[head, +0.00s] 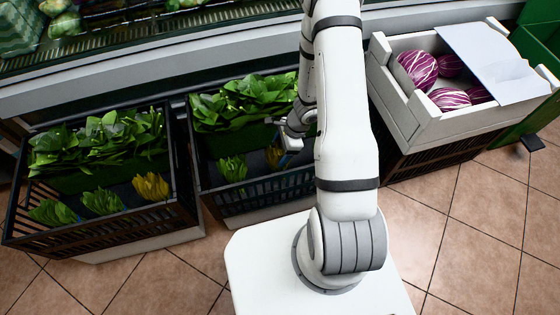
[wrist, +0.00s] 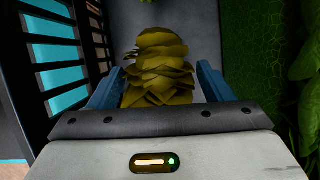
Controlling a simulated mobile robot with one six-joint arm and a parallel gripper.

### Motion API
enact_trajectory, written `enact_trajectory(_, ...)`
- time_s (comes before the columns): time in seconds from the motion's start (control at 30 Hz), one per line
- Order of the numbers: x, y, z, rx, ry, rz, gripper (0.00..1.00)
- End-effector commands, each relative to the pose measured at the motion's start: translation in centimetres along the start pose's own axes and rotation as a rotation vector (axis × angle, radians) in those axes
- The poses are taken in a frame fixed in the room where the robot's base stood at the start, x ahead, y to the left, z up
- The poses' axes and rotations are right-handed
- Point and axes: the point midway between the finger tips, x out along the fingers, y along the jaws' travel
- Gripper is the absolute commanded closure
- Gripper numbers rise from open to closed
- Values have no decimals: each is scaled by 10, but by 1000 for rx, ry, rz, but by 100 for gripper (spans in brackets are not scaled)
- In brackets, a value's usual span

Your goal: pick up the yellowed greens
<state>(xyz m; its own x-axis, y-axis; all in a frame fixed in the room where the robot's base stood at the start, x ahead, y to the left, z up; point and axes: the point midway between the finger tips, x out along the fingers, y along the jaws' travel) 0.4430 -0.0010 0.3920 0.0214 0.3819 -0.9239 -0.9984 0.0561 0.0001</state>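A yellowed bunch of greens (head: 273,156) lies in the middle black crate (head: 262,196), partly hidden by my arm. In the wrist view the yellow-brown, layered bunch (wrist: 160,70) sits between the two blue fingers of my gripper (wrist: 161,72). The fingers are spread, with a gap at the right finger; the left finger is close to the leaves, and I cannot tell whether it touches. In the head view my gripper (head: 291,138) is low over this crate. Another yellowed bunch (head: 151,187) lies in the left black crate (head: 100,232).
Green bunches (head: 232,168) and piled leafy greens (head: 240,105) share the middle crate. Slatted crate walls (wrist: 60,60) stand close on the wrist view's left, leaves (wrist: 300,90) on its right. A white crate (head: 440,128) of purple-striped heads is at right. Tiled floor in front is clear.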

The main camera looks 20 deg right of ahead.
Motion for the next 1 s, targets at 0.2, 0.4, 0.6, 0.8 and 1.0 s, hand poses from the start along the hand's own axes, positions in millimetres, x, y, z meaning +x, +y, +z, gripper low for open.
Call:
enact_trajectory(0.2, 0, 0, 0, 0, 0, 0, 45)
enact_trajectory(0.4, 0, 0, 0, -1, 0, 0, 62)
enact_trajectory(0.6, 0, 0, 0, -1, 0, 1, 78)
enact_trajectory(0.8, 0, 0, 1, -1, 0, 0, 86)
enact_trajectory(1.0, -6, 0, 3, -1, 0, -1, 86)
